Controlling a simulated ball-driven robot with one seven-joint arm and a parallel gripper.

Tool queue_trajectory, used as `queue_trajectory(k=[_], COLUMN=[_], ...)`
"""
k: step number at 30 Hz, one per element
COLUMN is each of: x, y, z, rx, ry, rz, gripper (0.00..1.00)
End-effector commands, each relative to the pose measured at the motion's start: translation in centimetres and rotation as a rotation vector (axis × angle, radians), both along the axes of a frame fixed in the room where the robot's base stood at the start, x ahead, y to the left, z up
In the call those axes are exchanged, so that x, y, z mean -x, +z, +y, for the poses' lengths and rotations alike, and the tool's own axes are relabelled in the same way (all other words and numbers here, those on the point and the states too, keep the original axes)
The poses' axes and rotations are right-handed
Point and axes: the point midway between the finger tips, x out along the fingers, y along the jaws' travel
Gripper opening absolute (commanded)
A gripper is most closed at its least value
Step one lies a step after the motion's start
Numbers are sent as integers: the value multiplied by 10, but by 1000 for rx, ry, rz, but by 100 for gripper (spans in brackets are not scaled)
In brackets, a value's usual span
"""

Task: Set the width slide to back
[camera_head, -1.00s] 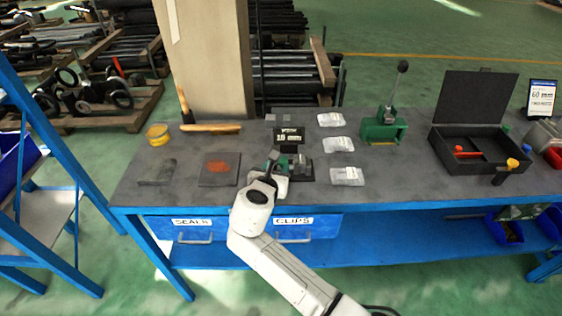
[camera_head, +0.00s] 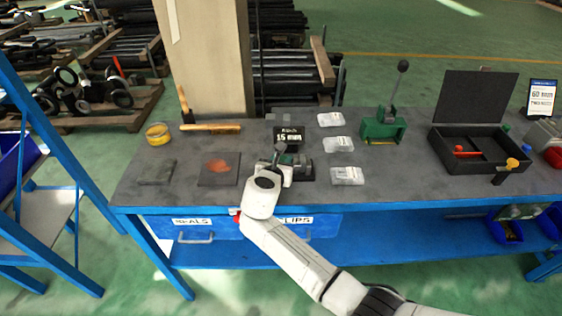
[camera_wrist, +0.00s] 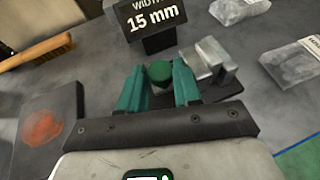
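The width slide device is a dark base with grey metal blocks (camera_wrist: 212,62) and a round green knob (camera_wrist: 158,72). In the head view its base (camera_head: 305,172) shows just right of my gripper (camera_head: 279,152), which hides part of it. A black display (camera_wrist: 150,20) behind it reads "WIDTH 15 mm"; it also shows in the head view (camera_head: 289,136). In the wrist view, my gripper (camera_wrist: 158,75) has its teal fingers apart, one on each side of the green knob. I cannot tell whether they touch it.
Clear bags (camera_head: 347,175) lie right of the device. A dark plate with an orange patch (camera_head: 219,167) and a wooden-handled brush (camera_head: 210,128) are on the left. A green lever press (camera_head: 382,128) and an open black case (camera_head: 470,158) stand on the right.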

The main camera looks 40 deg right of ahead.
Motion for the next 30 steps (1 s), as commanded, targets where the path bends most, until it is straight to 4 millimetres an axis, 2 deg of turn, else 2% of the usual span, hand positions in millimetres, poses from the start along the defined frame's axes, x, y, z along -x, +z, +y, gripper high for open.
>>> queue_trajectory(k=[1, 6, 15, 24, 30], x=[0, 0, -1, -27, -29], y=[0, 0, 0, -1, 0], z=[0, 0, 1, 37, 41], rx=[0, 0, 0, 2, -1], ry=[0, 0, 0, 4, 2], rz=[0, 0, 0, 1, 0], gripper=[17, 0, 0, 0, 0])
